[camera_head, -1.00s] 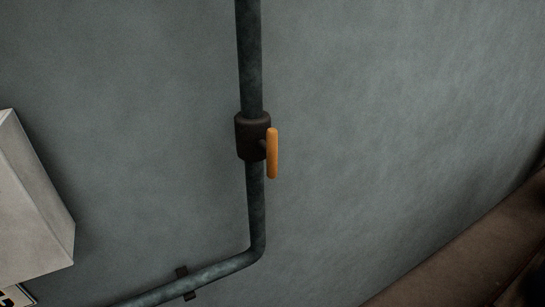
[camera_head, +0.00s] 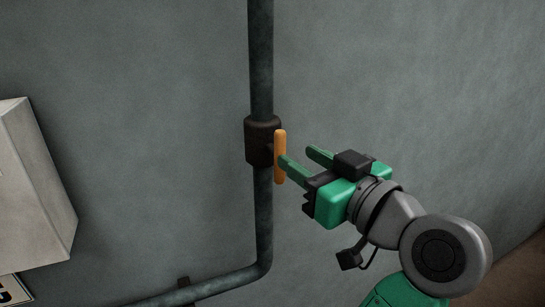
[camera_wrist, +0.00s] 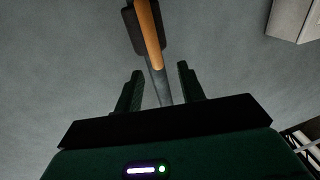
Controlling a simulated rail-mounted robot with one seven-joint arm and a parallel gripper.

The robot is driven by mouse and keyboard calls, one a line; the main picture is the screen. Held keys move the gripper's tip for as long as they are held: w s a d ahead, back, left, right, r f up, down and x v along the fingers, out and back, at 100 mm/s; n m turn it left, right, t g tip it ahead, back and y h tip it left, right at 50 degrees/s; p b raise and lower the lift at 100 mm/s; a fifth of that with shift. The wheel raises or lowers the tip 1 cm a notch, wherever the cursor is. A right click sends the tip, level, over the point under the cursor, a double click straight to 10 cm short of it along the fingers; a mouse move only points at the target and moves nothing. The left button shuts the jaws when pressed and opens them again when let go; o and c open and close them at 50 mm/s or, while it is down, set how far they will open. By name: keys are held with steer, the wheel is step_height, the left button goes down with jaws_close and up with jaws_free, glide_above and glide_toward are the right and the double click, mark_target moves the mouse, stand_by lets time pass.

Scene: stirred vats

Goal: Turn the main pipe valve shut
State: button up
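The main pipe valve has a dark brown body (camera_head: 259,142) on a vertical pipe, with an orange lever handle (camera_head: 280,158) on its front right. The handle stands upright, in line with the pipe. My gripper (camera_head: 300,156) is just right of the handle with its green fingers apart. In the head view the nearer fingertip overlaps the handle; I cannot tell if they touch. In the wrist view the orange handle (camera_wrist: 149,36) lies beyond the open fingers (camera_wrist: 159,70), near the middle of the gap. The fingers are empty.
The dark pipe (camera_head: 263,215) runs down the grey wall and bends left near the bottom, by a bracket (camera_head: 184,283). A pale box (camera_head: 30,190) is at the left, also in the wrist view (camera_wrist: 291,18). The wall right of the pipe is bare.

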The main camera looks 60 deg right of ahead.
mark_target(284, 145)
steer(key=p+x, duration=0.1)
steer(key=x, duration=0.2)
steer(key=p+x, duration=0.1)
steer(key=x, duration=0.2)
steer(key=shift+w+d+f, duration=0.1)
steer(key=shift+d, duration=0.35)
steer(key=shift+w+d+f, duration=0.15)
steer(key=shift+w+d, duration=0.1)
steer(key=shift+w, duration=0.15)
jaws_close()
